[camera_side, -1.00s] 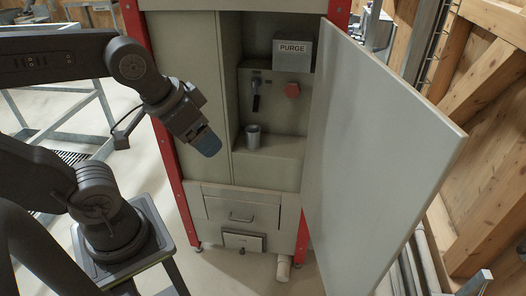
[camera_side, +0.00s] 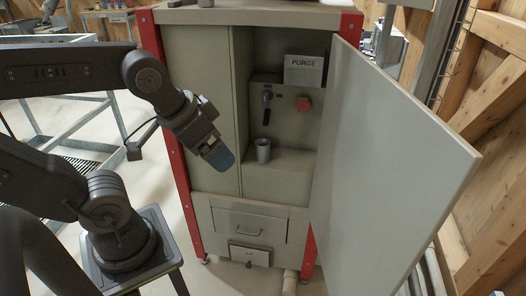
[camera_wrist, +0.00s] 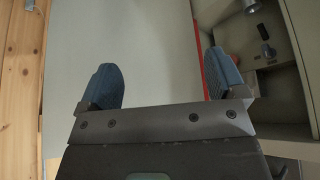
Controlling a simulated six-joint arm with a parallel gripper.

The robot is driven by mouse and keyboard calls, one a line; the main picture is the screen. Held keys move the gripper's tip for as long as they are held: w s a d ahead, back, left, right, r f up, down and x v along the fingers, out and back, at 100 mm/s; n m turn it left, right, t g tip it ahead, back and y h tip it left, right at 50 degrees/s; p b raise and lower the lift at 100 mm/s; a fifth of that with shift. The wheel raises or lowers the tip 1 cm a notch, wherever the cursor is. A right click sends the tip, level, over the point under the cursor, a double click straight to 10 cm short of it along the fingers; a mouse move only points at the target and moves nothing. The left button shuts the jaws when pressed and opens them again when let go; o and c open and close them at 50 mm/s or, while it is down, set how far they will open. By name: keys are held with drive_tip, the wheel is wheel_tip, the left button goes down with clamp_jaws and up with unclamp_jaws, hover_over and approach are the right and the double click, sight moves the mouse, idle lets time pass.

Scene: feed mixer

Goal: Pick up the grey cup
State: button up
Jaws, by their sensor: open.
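The grey cup (camera_side: 262,150) stands upright on the shelf of the open cabinet bay. It shows whole in the side view.
The open door (camera_side: 390,170) stands to the right of the bay. Behind the cup, the back panel carries a dark lever (camera_side: 266,110), a red knob (camera_side: 303,104) and the PURGE box (camera_side: 303,70). A drawer (camera_side: 248,222) is below. A metal rail frame (camera_side: 75,135) stands at the left.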

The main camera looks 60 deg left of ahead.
drive_tip(key=n+g+y, duration=0.3)
drive_tip(key=n+y, duration=0.3)
drive_tip(key=n, duration=0.8)
hover_over(263, 142)
drive_tip(key=d, duration=0.3)
drive_tip(key=f, duration=1.5)
drive_tip(key=s+f, duration=0.1)
drive_tip(key=f, duration=0.7)
drive_tip(key=shift+f, duration=0.2)
drive_tip(key=shift+m, duration=0.3)
drive_tip(key=shift+x, duration=3.15)
drive_tip(key=shift+s, duration=0.2)
drive_tip(key=c, duration=1.1)
